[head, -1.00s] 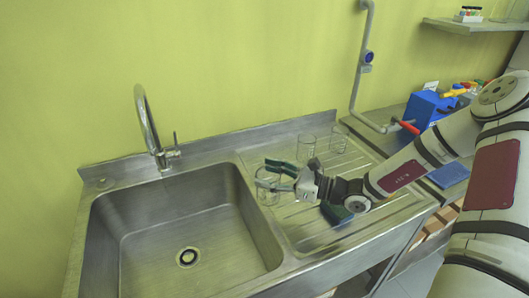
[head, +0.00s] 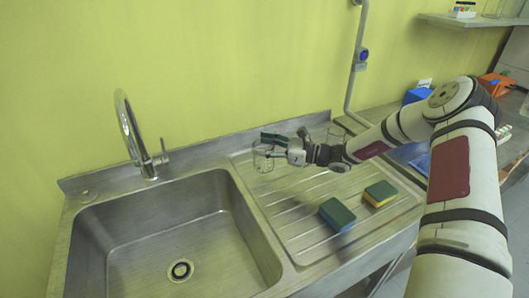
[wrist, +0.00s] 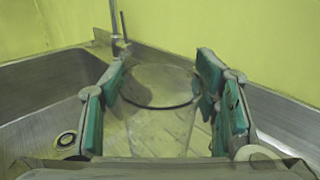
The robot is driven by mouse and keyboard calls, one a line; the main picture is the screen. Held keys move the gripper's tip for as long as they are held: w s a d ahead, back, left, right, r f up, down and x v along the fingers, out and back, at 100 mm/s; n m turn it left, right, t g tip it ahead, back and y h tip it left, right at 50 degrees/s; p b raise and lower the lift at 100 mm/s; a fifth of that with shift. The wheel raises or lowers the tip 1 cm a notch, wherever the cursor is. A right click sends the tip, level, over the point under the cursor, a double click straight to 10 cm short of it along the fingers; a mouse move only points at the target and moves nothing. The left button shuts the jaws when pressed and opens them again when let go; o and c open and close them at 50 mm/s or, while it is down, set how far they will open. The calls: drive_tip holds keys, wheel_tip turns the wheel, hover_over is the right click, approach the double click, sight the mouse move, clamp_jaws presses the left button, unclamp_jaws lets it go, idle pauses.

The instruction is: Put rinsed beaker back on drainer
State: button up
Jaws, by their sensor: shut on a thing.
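The clear glass beaker (head: 262,160) is between the fingers of my gripper (head: 273,143), at the back left of the ribbed steel drainer (head: 290,205), near the sink's right edge. It looks upright. I cannot tell whether its base touches the drainer. In the wrist view the beaker's round rim (wrist: 160,105) shows between the green pads of my gripper (wrist: 160,88), which is shut on it.
The empty sink (head: 165,235) with its tall tap (head: 130,130) lies left of the drainer. A green-blue sponge (head: 337,214) and a green-yellow sponge (head: 380,193) lie on the drainer's front right. A grey pipe (head: 355,80) runs up the wall behind.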

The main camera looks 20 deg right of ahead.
drive_tip(key=shift+w+d, duration=0.2)
drive_tip(key=shift+w, duration=0.3)
drive_tip(key=shift+w+f, duration=0.2)
drive_tip(key=shift+w, duration=0.05)
drive_tip(key=shift+f, duration=1.6)
drive_tip(key=shift+f, duration=0.15)
drive_tip(key=o, duration=1.3)
